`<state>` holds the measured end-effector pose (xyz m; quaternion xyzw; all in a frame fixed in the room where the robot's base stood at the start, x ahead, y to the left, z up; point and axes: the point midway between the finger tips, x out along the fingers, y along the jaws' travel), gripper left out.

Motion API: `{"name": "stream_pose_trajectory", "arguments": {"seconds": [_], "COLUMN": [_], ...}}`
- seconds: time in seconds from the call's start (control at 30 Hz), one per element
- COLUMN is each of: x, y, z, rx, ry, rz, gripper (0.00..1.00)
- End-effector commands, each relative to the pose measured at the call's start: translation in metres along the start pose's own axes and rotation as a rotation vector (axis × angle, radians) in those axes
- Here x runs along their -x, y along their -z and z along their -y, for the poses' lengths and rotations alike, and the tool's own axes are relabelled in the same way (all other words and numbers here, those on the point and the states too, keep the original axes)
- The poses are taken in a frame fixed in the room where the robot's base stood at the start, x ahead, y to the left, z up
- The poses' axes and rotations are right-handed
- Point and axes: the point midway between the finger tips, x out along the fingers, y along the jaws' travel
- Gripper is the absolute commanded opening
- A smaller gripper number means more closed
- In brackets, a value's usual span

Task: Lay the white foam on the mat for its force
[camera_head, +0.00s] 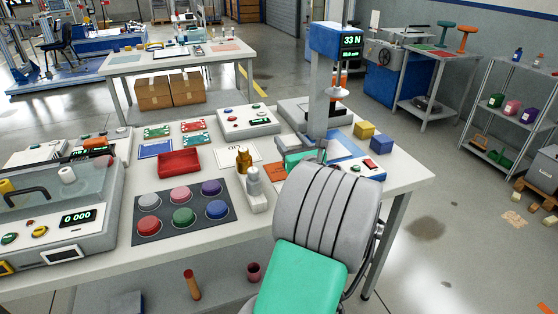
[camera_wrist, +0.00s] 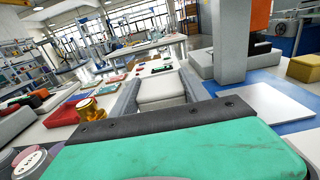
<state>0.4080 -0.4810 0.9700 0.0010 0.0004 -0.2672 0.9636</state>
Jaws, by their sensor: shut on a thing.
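The white foam (camera_wrist: 161,88), a pale block, sits between the two grey fingers of my gripper (camera_wrist: 161,96) in the wrist view. The fingers are shut on its sides. In the head view my gripper (camera_head: 309,154) is over the right part of the table, just in front of the tester, and my arm hides much of it. A blue mat (camera_head: 343,145) lies to its right. In the wrist view the blue mat (camera_wrist: 292,128) carries a flat white square (camera_wrist: 262,103). I cannot tell whether the foam touches anything below.
The force tester (camera_head: 336,45) stands behind my gripper, its display reading 33 N. Yellow (camera_head: 364,129) and blue (camera_head: 378,142) blocks lie right of it.

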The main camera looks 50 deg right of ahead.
Motion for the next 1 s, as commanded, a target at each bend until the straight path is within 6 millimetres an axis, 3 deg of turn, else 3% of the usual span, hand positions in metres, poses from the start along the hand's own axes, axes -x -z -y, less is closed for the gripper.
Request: {"name": "stream_pose_trajectory", "arguments": {"seconds": [0.03, 0.3, 0.43, 0.8, 0.83, 1.0], "x": [-0.006, -0.022, -0.021, -0.021, -0.021, -0.021], "y": [0.012, 0.042, 0.067, 0.070, 0.069, 0.069], "z": [-0.008, -0.028, -0.025, -0.026, -0.026, -0.026], "rx": [-0.002, -0.001, -0.001, 0.001, 0.001, 0.001], "ry": [-0.005, -0.006, -0.003, -0.005, -0.005, -0.005], "rz": [0.000, -0.001, 0.000, 0.002, 0.002, 0.002], "gripper": [0.08, 0.08, 0.08, 0.08, 0.56, 0.70]}}
